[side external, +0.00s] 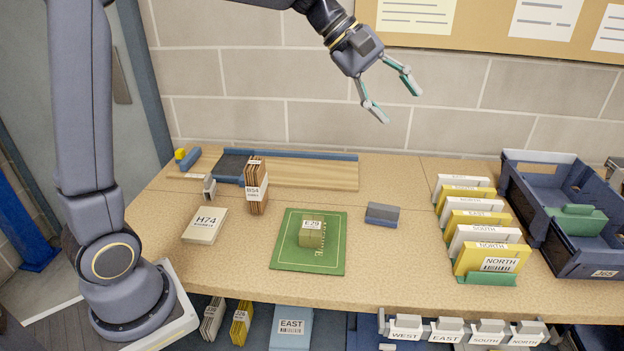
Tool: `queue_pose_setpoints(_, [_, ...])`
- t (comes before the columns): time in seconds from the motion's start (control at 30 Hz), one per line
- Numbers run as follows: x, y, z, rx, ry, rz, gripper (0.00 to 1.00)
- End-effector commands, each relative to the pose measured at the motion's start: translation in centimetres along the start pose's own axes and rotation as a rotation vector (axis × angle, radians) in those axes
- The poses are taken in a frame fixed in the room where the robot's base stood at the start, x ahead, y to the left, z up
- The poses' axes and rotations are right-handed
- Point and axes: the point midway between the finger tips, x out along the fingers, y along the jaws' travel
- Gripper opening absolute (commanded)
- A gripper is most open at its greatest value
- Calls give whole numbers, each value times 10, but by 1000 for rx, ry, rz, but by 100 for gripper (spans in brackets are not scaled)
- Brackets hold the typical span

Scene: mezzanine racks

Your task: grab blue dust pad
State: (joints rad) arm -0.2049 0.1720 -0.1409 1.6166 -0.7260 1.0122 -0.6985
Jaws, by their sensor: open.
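A small blue-grey block (382,214), which looks like the blue dust pad, lies on the wooden tabletop right of the green mat. It has a grey upper part and a bluer lower edge. My gripper (400,106) hangs in the air above the back of the table, in front of the block wall. Its two fingers are spread apart, with nothing between them. In the picture it is well above the pad and slightly to its right, clearly apart from it. The pad is not covered by anything.
A green mat (281,257) bears an olive block labelled E29 (312,232). Left stand a B54 stack (257,188) and an H74 box (205,226). Right are upright label cards (490,259) and a dark blue crate (526,190). Bare tabletop surrounds the pad.

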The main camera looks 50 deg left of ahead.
Motion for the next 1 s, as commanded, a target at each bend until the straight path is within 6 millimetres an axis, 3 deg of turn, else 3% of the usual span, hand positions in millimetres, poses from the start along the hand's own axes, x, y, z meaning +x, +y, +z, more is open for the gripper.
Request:
queue_pose_setpoints(0.03, [20,7,-25,-95,-42,14,60])
queue_pose_setpoints(0.13, [56,17,-73,-282,-124,58,60])
queue_pose_setpoints(0.27, [103,8,-142,-520,-223,115,60])
queue_pose_setpoints(0.37, [138,-16,-198,-696,-289,161,60])
queue_pose_setpoints(0.53, [192,-86,-273,-930,-358,221,60])
queue_pose_setpoints(0.6, [210,-118,-290,-1001,-371,224,60])
queue_pose_setpoints(0.73, [234,-166,-303,-1093,-386,207,60])
queue_pose_setpoints(0.83, [241,-180,-307,-1121,-387,204,60])
queue_pose_setpoints(1.0, [252,-175,-306,-1120,-384,207,60])
